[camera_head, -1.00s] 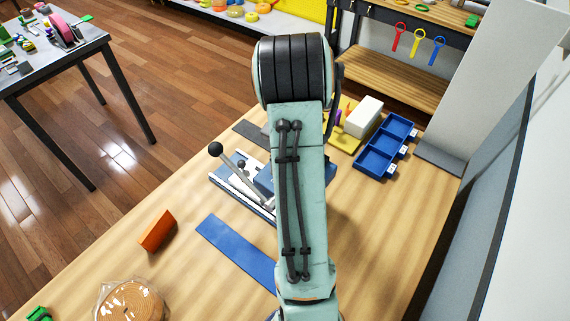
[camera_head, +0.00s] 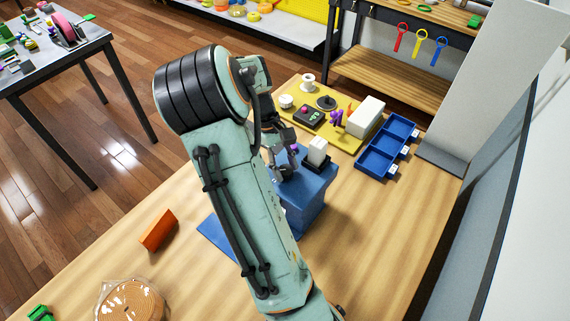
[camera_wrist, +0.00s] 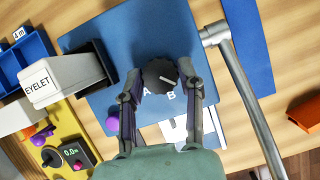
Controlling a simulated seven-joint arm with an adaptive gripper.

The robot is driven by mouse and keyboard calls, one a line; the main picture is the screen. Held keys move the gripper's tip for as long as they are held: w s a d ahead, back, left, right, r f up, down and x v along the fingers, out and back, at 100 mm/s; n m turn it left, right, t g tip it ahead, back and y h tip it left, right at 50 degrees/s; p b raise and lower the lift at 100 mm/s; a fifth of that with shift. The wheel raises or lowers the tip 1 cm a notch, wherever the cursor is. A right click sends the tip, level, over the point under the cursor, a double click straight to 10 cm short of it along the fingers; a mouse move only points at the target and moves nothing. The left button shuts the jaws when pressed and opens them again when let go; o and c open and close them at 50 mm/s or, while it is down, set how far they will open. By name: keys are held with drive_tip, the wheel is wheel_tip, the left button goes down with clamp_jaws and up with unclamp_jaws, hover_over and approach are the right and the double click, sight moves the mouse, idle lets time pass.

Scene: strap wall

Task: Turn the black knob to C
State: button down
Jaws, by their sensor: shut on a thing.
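The black knob (camera_wrist: 160,74) sits on the face of a blue box (camera_wrist: 95,45). A white pointer line on the knob points toward the lower right in the wrist view. The white letters A and B (camera_wrist: 171,96) show below the knob. C is not visible, and the right finger covers part of the face there. My gripper (camera_wrist: 164,82) has one finger on each side of the knob and is shut on it. In the head view the blue box (camera_head: 312,200) stands on the table, my gripper (camera_head: 284,165) is at its top, and the knob is hidden.
A white EYELET block (camera_wrist: 38,86) projects beside the knob, with a purple ball (camera_wrist: 112,123) near it. A metal lever (camera_wrist: 240,85) runs close to the right finger. A yellow mat (camera_head: 345,142) with small items and a blue tray (camera_head: 378,158) lie behind the box.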

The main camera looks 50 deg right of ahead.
drive_tip(key=shift+n+h, duration=0.3)
drive_tip(key=shift+n, duration=0.5)
drive_tip(key=c, duration=0.7)
unclamp_jaws()
drive_tip(key=v, duration=1.2)
drive_tip(key=shift+a, duration=0.1)
